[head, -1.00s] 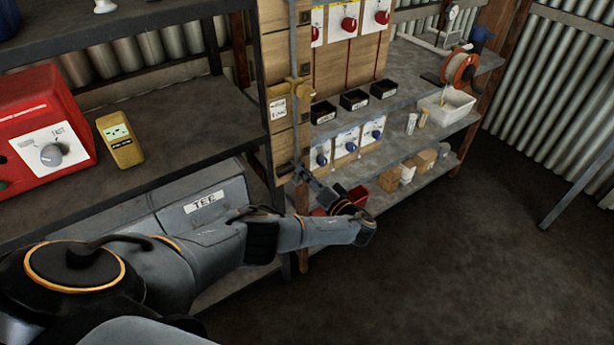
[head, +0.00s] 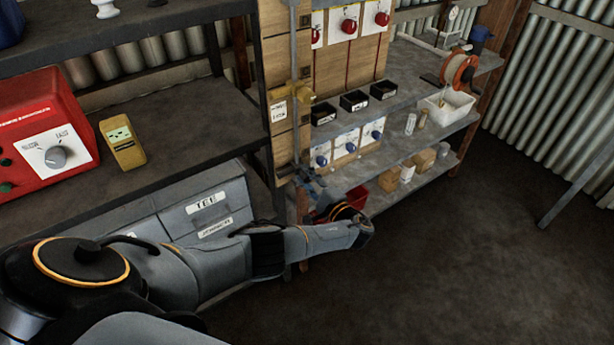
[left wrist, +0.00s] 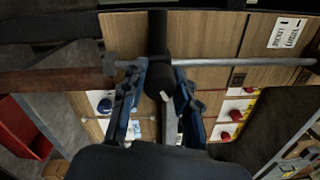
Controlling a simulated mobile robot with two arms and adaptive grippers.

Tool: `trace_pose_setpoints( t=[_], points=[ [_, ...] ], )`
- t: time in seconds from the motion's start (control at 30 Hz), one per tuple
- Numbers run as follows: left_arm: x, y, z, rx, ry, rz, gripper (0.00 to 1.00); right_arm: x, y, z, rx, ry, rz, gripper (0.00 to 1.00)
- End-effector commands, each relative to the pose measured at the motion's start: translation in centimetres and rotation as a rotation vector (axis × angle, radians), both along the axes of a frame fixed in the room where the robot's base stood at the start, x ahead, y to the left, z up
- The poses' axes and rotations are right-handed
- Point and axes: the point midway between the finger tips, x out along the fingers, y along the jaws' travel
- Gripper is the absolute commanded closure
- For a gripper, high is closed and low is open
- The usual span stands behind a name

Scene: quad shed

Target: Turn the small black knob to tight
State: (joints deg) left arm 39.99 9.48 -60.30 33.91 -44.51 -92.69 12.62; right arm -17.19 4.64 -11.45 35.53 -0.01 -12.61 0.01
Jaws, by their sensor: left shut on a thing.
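A black rounded grip, which I take to be the small black knob (left wrist: 159,50), lies across a thin metal rod (left wrist: 220,62) in the left wrist view. My left gripper (left wrist: 158,92) has its blue fingers on either side of the grip's near end and is shut on it. In the head view my left gripper (head: 314,184) is small, at the lower end of the upright rod (head: 295,130) on the wooden post. The knob's face and any tight mark are not readable there. My right gripper is out of view.
A red box (head: 40,115) with a grey dial and a yellow meter (head: 122,145) sit on the left shelf. Grey drawers (head: 205,200) lie behind my left forearm. A red bin (head: 357,197) is right beside my gripper.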

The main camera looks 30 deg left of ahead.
Motion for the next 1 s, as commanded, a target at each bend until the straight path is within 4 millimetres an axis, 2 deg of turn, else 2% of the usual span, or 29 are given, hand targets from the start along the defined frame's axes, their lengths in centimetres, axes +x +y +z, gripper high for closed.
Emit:
trace_pose_setpoints(
  t=[0.5, 1.0],
  points=[
    [0.03, -0.09, 0.10, 0.147, 0.356, -0.002, 1.00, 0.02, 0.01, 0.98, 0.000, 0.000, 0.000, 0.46],
    [0.04, -0.07, 0.04, 0.186, 0.450, -0.003, 1.00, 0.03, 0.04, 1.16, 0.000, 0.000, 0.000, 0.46]
  ],
)
